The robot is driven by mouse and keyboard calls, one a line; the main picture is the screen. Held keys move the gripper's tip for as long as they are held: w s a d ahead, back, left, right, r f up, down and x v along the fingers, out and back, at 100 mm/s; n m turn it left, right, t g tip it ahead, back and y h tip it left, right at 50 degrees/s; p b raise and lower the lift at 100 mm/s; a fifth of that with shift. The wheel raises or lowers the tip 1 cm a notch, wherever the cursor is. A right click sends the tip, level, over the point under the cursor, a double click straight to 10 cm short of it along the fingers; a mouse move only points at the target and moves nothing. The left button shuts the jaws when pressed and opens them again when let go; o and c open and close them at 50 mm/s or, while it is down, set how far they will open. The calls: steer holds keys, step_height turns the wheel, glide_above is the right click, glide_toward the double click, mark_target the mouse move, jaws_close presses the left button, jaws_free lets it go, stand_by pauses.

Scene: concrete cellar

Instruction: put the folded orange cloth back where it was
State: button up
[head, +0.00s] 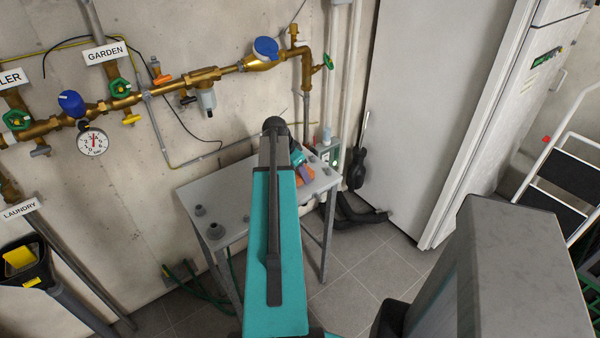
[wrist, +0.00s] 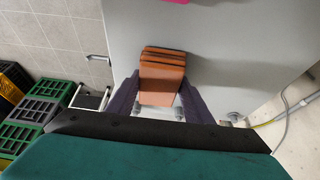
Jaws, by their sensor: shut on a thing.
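The folded orange cloth (wrist: 162,72) is in the middle of the wrist view, a small stack of folds between the two dark fingers of my gripper (wrist: 161,82). My gripper is shut on it. In the head view a bit of the orange cloth (head: 306,175) shows beside my arm, over the right part of the grey table (head: 228,228). My arm hides much of the table there. I cannot tell whether the cloth touches the tabletop or hangs just above it.
Dark round fittings (head: 215,230) stand on the table's left part. A pink thing (wrist: 175,1) shows at the wrist view's top edge. Pipes and valves (head: 205,75) run along the wall behind. A white cabinet (head: 430,110) stands right. Crates (wrist: 30,125) are on the floor.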

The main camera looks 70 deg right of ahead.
steer(key=shift+a+f+b, duration=0.1)
steer(key=shift+f+b, duration=0.2)
steer(key=shift+f, duration=0.15)
steer(key=shift+a+f, duration=0.15)
steer(key=shift+f, duration=0.1)
steer(key=o, duration=1)
steer(key=shift+s, duration=0.1)
steer(key=shift+f, duration=0.1)
steer(key=shift+r, duration=0.2)
steer(key=shift+r+p, duration=0.4)
steer(key=shift+r, duration=0.05)
steer(key=shift+r+b, duration=0.15)
steer(key=shift+b, duration=0.15)
steer(key=shift+d+b+v, duration=0.2)
steer(key=shift+b+v, duration=0.85)
steer(key=shift+v, duration=4.9)
